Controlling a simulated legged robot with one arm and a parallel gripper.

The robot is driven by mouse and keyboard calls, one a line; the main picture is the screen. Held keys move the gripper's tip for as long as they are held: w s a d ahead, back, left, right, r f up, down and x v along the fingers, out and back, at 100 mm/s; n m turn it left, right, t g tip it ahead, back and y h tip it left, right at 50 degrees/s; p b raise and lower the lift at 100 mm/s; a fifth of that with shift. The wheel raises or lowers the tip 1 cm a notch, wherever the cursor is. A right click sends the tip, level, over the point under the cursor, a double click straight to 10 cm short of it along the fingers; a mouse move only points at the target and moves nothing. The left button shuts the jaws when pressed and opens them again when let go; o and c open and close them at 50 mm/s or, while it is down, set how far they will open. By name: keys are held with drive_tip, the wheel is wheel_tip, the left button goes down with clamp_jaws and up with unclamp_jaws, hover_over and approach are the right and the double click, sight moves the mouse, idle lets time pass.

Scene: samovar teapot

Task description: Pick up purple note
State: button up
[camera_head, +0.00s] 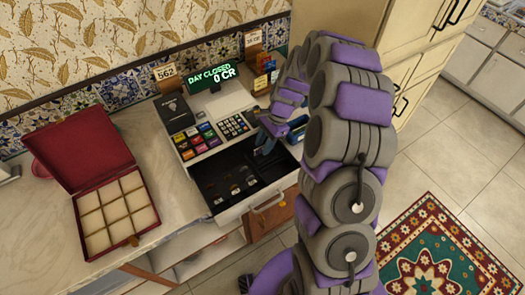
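I cannot make out a purple note for certain; it may be hidden or too small to see. The open cash drawer (232,204) sticks out from the register (203,147), with small dark items in its black compartments. My gripper (265,148) is over the back right part of the drawer, pointing down. My arm's purple and grey links hide part of the view on the right. The fingers are small and dark against the drawer, so I cannot tell whether they are open or hold anything.
An open red box (97,212) with empty compartments lies on the counter at the left. The register's display (213,77) reads "DAY CLOSED 0 CR". Small signs stand behind the register. A patterned rug (445,250) lies on the floor at the right.

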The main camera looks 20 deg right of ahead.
clamp_jaws()
idle(0.5)
drive_tip(key=shift+r, duration=0.1)
wheel_tip(320, 180, up, 15)
drive_tip(key=p, duration=0.6)
idle(0.6)
drive_tip(key=shift+d, duration=0.1)
